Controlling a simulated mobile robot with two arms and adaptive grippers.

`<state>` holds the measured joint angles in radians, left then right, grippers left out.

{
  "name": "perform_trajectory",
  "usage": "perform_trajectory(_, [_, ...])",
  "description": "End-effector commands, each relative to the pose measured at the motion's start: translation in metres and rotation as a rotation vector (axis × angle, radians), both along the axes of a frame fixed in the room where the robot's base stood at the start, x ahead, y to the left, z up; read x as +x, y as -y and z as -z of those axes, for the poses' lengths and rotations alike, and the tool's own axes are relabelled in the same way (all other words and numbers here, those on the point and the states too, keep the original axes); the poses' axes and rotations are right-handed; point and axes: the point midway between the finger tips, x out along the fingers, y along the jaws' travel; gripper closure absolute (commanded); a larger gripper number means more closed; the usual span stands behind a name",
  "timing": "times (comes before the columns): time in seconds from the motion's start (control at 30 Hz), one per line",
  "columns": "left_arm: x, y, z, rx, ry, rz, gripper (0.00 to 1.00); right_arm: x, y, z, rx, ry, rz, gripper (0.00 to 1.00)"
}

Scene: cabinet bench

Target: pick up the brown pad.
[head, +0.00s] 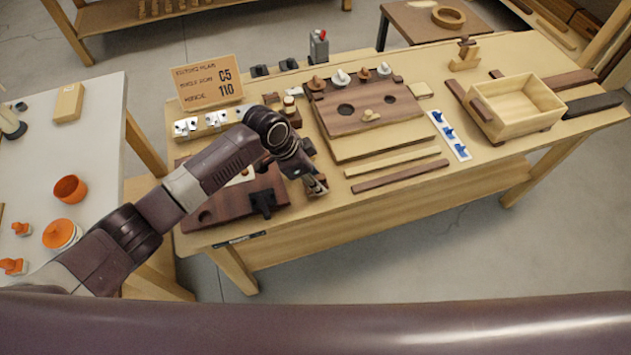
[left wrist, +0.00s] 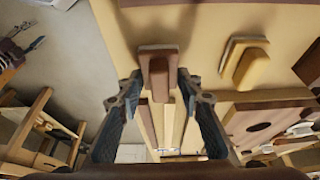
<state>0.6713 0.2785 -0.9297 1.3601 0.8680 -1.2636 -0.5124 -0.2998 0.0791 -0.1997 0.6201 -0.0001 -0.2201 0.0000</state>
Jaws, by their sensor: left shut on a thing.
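The brown pad (left wrist: 158,72) shows in the left wrist view as a small block with a brown top and a pale layer along its edge. My left gripper (left wrist: 158,88) has a finger on each side of it and is shut on it. In the head view my left gripper (head: 317,188) is low over the front part of the wooden bench (head: 330,215), right of a dark brown board (head: 225,208). The pad is hard to make out there. I cannot tell whether it touches the bench. My right gripper is not in view.
A tan pad (left wrist: 248,65) lies beside the brown one in the left wrist view. Wooden strips (head: 400,177), a board with holes (head: 368,108), a blue-and-white strip (head: 449,135) and an open wooden box (head: 515,105) are farther right. A sign (head: 208,82) stands behind my arm.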

Motion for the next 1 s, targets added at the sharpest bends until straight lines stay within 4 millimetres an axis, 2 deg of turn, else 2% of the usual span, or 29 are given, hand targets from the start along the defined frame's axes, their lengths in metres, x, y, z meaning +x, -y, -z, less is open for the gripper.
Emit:
perform_trajectory(0.17, [0.002,0.000,-0.038,-0.003,0.009,0.001,0.90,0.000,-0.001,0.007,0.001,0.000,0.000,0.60])
perform_trajectory(0.4, [0.002,0.000,-0.110,-0.002,0.010,0.001,0.90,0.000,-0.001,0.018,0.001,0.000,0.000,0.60])
perform_trajectory(0.6, [0.001,0.000,-0.156,-0.001,0.005,0.000,0.90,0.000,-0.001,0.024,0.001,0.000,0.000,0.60])
perform_trajectory(0.8, [0.001,0.000,-0.181,0.000,0.003,0.000,0.90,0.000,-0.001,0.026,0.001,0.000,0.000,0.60])
perform_trajectory(1.0, [0.000,0.000,-0.187,-0.001,0.001,0.000,0.90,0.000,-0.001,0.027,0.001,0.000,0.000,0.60])
